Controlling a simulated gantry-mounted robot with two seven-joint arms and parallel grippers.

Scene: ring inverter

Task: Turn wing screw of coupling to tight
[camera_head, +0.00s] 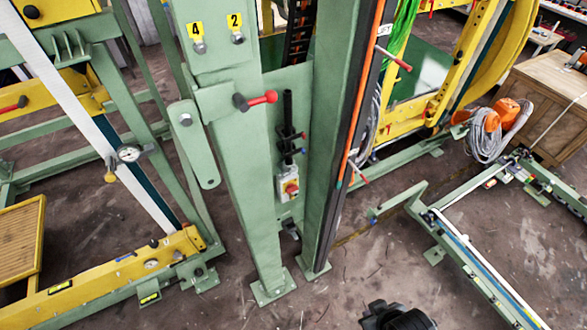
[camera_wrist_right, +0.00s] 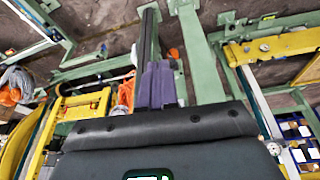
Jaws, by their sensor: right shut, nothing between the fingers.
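A small screw with a red handle and a dark knob (camera_head: 255,100) sticks out from the green upright frame (camera_head: 245,170), below the yellow tags 4 and 2. It looks like the wing screw, but I cannot tell for sure, nor how tight it is. My right gripper (camera_wrist_right: 157,68) shows in the right wrist view with its purple-grey fingers shut together and nothing between them. A small red part (camera_wrist_right: 174,53) shows behind the fingers; I cannot tell whether it is the same screw. In the head view the right fingers are not seen. My left gripper is not in view.
A second green post (camera_head: 334,140) with cables and red levers (camera_head: 393,59) stands to the right. A switch box (camera_head: 288,186) sits between the posts. Yellow beams (camera_head: 80,280) with a dial gauge lie left. Open floor (camera_head: 330,290) shows in front.

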